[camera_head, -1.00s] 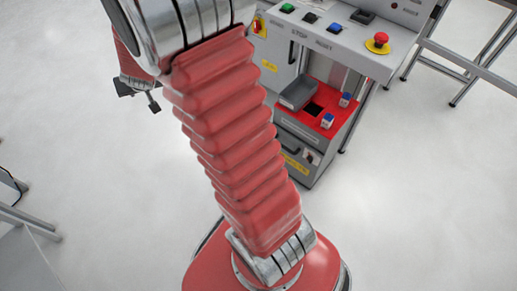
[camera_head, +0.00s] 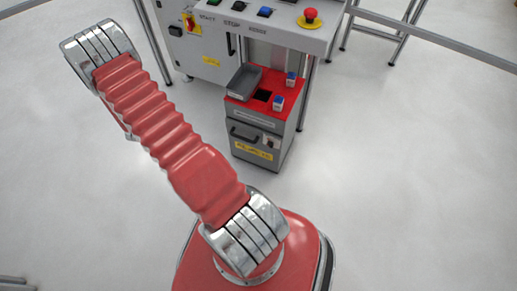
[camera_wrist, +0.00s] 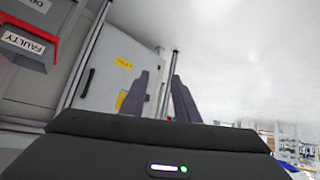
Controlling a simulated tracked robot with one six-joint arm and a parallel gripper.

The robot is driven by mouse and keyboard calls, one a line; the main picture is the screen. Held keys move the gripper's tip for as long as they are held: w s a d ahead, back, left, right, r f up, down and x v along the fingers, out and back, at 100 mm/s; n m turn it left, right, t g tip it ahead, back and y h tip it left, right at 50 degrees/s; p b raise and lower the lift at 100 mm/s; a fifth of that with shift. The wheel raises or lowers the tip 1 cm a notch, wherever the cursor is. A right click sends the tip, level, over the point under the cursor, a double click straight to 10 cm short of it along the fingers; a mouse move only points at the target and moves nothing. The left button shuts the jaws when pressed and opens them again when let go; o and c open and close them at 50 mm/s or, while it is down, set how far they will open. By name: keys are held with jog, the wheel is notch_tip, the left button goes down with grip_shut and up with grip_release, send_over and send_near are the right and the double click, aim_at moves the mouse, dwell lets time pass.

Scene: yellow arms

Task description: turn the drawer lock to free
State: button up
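The grey drawer unit (camera_head: 259,125) has a red top and stands under the console's front edge. Its drawer front has a dark handle (camera_head: 243,134). A small light plate with a dark spot, which looks like the drawer lock (camera_head: 270,142), sits right of the handle; its turn position is too small to tell. A yellow label (camera_head: 254,151) is below. My gripper (camera_wrist: 158,92) shows in the wrist view with two dark fingers apart and nothing between them. It is out of the head view. The lock cannot be made out in the wrist view.
The drawer unit's top carries a grey tray (camera_head: 244,82) and two blue-and-white blocks (camera_head: 278,103). The console (camera_head: 262,28) has buttons and a red emergency stop (camera_head: 310,16). A grey cabinet door (camera_wrist: 108,72) and a "FAULTY" bin (camera_wrist: 22,60) show in the wrist view. Floor right of the unit is clear.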

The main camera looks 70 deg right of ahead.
jog(key=s+d+f+g+h, duration=0.2)
jog(key=s+d+f, duration=0.2)
jog(key=s+f, duration=0.35)
jog(key=m+g+h, duration=0.2)
jog(key=g+h, duration=0.1)
jog(key=g, duration=0.5)
send_near(269, 146)
jog(key=w+a, duration=0.2)
jog(key=a, duration=0.3)
jog(key=shift+d+r, duration=0.15)
jog(key=shift+r, duration=0.4)
jog(key=shift+x, duration=6.85)
jog(key=shift+w, duration=0.1)
